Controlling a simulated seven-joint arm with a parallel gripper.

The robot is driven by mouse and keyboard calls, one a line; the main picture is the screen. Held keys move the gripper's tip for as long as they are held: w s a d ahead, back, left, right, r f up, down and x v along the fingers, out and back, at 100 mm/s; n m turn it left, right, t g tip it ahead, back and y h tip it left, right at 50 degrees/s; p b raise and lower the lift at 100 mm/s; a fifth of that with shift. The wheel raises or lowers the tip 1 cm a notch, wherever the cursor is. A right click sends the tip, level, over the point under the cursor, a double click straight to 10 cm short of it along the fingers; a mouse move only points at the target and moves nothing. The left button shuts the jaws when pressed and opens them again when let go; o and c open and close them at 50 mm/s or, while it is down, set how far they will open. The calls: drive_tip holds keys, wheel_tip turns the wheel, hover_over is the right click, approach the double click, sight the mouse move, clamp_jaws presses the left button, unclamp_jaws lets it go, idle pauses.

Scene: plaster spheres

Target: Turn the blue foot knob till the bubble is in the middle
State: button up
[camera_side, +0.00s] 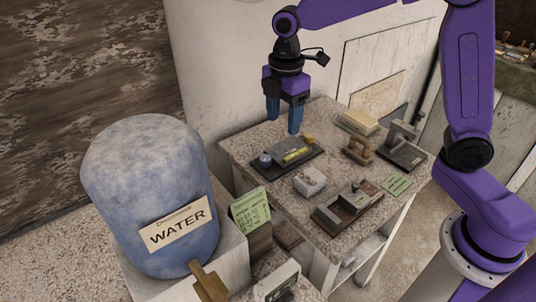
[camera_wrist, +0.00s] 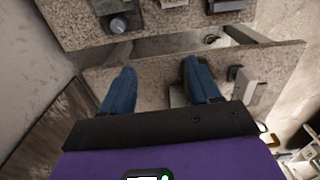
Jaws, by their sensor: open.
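A levelling device (camera_side: 287,158) with a dark base lies on the speckled bench in the side view. The blue foot knob (camera_side: 265,159) is at its left end, and a yellow knob (camera_side: 309,139) is at its far right end. A yellow vial (camera_side: 296,153) lies on top; its bubble is too small to make out. My gripper (camera_side: 284,124) is open and empty, pointing down above the device and apart from it. In the wrist view, its blue fingers (camera_wrist: 159,67) are spread, and a round grey-blue knob (camera_wrist: 119,25) shows ahead of the left finger.
A white block (camera_side: 310,181), a dark tray-like tool (camera_side: 347,206), a wooden-handled tool (camera_side: 358,150) and a metal stand (camera_side: 402,147) share the bench. A blue WATER barrel (camera_side: 150,195) and a green note card (camera_side: 250,209) stand at the front left. A wall rises behind.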

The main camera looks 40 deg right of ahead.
drive_tip(key=n, duration=0.2)
hover_over(265, 158)
drive_tip(key=f, duration=0.1)
wheel_tip(265, 158, down, 18)
drive_tip(key=shift+d+r, duration=0.1)
idle(0.4)
drive_tip(key=c, duration=1)
drive_tip(key=shift+c, duration=0.2)
drive_tip(key=shift+m, duration=2.9)
